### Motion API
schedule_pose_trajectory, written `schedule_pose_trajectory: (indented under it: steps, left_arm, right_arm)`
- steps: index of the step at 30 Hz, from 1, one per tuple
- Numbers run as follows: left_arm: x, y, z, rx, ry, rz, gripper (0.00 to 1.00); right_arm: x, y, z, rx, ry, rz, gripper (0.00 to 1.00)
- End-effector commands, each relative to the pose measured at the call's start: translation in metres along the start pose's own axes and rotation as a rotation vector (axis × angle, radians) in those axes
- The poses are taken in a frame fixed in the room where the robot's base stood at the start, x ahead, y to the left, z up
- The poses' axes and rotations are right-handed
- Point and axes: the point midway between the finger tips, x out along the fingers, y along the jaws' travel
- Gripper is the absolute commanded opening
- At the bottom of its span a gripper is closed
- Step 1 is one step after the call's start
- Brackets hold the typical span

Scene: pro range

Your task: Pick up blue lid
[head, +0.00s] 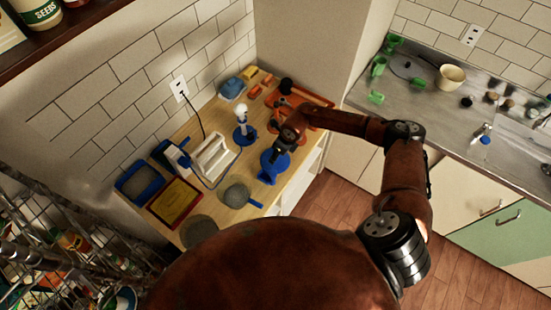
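A round blue object (275,164), which looks like the blue lid, lies on the wooden counter (262,192) near its front edge. My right arm reaches in from the right, and its gripper (283,150) is at the far edge of this blue object. The dark fingers are small and partly merge with the blue, so I cannot tell whether they are open, shut or touching it. My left gripper is not in view.
A blue stand with a white top (242,132) and a white rack (213,158) stand left of the gripper. A grey pan (236,195) lies in front. An orange tray (306,100) is behind. A wire shelf (60,250) is at left.

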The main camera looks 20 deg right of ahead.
Motion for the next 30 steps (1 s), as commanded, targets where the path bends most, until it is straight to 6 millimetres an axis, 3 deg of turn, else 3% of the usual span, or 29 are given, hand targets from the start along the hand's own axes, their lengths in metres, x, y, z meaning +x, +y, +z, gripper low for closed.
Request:
schedule_pose_trajectory:
  steps: [6,13,30]
  left_arm:
    - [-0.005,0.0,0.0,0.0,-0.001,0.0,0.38]
    - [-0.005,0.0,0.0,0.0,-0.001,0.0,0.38]
    - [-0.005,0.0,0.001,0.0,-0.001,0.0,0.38]
  right_arm:
    - [0.019,0.0,0.0,0.0,0.0,0.0,0.41]
    - [0.02,0.0,0.0,-0.001,-0.001,0.0,0.4]
    - [0.02,0.0,0.0,0.0,-0.001,0.0,0.01]
